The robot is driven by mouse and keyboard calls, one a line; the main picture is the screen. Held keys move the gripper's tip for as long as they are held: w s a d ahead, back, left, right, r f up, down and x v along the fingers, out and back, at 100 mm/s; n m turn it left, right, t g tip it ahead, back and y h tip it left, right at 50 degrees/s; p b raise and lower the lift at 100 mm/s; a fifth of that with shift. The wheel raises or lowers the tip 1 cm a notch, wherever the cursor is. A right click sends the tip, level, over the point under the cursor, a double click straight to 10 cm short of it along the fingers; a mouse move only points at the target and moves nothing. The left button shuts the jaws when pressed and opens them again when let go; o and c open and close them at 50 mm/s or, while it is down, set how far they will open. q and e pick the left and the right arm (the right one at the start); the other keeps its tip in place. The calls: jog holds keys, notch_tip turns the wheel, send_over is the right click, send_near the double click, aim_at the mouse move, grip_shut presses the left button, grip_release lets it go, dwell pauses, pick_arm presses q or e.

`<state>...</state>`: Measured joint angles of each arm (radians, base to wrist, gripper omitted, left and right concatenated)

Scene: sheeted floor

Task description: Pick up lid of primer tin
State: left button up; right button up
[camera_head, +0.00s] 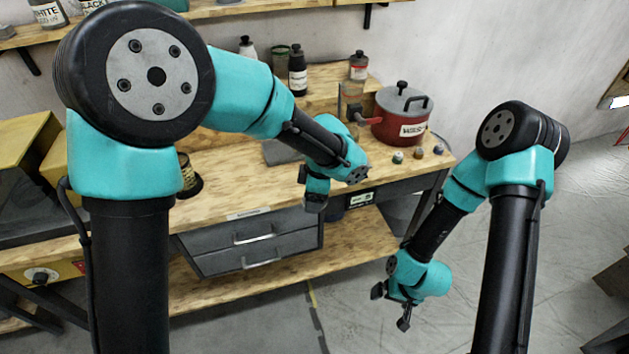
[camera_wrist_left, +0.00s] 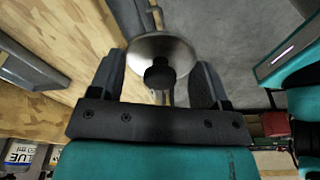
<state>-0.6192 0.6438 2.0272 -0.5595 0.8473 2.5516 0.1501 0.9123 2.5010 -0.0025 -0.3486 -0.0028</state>
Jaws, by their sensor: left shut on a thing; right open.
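In the left wrist view a round, shiny grey lid (camera_wrist_left: 160,46) with a black knob sits between the fingers of my left gripper (camera_wrist_left: 160,66), which is shut on it. In the head view my left gripper (camera_head: 316,202) hangs at the front edge of the workbench, and the lid is mostly hidden there. No label I can read names the primer tin. An open dark tin (camera_head: 188,178) stands on the bench at left; I cannot tell whether it is that tin. My right gripper (camera_head: 391,308) is open and empty, low in front of the bench.
A red waste pot (camera_head: 396,124) with its grey lid stands at the bench's right end, with several small balls (camera_head: 418,153) before it. Bottles (camera_head: 298,72) stand behind. Grey drawers (camera_head: 255,240) are under the bench. The floor at right (camera_head: 585,220) is largely clear.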

pick_arm(q)
jog(key=shift+s, duration=0.6)
jog(key=shift+w, duration=0.1)
jog(key=w+a+m, duration=0.2)
jog(key=a, duration=0.1)
jog(key=w+a+m, duration=0.2)
jog(key=a, duration=0.1)
jog(key=w+a+f+m+t, duration=0.1)
jog(key=w+a+m, duration=0.1)
jog(key=a, duration=0.2)
jog(key=shift+w+a+m, duration=0.1)
jog(key=shift+m, duration=0.3)
jog(key=w+a+m, duration=0.1)
jog(key=a+m, duration=0.1)
jog(key=a, duration=0.1)
jog(key=w+a+m, duration=0.1)
jog(key=a+m, duration=0.1)
jog(key=a, duration=0.2)
jog(key=w+a+f+m+h, duration=0.1)
jog(key=a+m, duration=0.1)
jog(key=a, duration=0.1)
jog(key=shift+w+a+f+m+t, duration=0.1)
jog(key=shift+w+a+m+t, duration=0.2)
jog(key=shift+w+a+m, duration=0.1)
